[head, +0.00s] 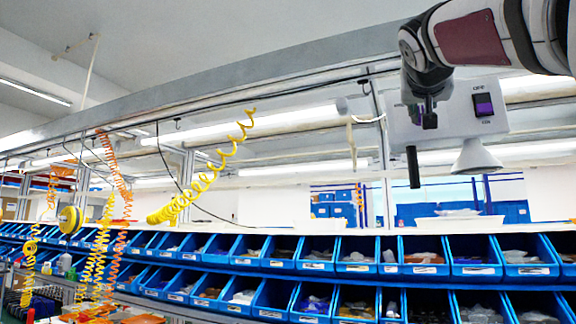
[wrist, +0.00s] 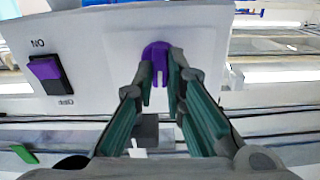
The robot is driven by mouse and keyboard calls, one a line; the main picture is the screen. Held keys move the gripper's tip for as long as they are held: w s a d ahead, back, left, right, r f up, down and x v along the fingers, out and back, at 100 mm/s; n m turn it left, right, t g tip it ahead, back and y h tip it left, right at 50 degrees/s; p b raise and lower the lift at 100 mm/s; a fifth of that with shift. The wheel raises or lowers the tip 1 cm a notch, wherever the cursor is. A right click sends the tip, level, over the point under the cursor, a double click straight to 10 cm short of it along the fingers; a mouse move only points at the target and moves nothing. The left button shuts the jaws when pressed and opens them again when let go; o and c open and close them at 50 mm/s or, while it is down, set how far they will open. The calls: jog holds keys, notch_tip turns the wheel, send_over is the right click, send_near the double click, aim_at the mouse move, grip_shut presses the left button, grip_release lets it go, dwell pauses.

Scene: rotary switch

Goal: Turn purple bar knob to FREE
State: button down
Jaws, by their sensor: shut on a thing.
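The purple bar knob (wrist: 156,50) sits on the face of a white switch box (wrist: 100,45), at upper centre in the wrist view. My gripper (wrist: 160,78) has its two fingers closed on the knob, one on each side of its bar. The fingers hide part of the knob. In the head view my gripper (head: 428,112) is at the left part of the box (head: 455,108) and mostly covers the knob there. I cannot read a FREE label in either view, so the pointed position is unclear.
A purple and black rocker switch (wrist: 47,72) is on the same box face, with small labels above and below it. A white cone-shaped part (head: 475,157) hangs under the box. Blue bins (head: 400,260) line the background, and yellow coiled hoses (head: 205,178) hang at left.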

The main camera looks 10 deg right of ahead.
jog(key=n+p, duration=0.1)
jog(key=n, duration=0.3)
jog(key=shift+n, duration=0.3)
jog(key=shift+a+n+p, duration=0.1)
jog(key=shift+n+p, duration=0.75)
jog(key=shift+n, duration=1.65)
jog(key=c, duration=1.6)
grip_release()
jog(key=shift+w, duration=0.1)
jog(key=shift+c, duration=0.2)
jog(key=v, duration=1.2)
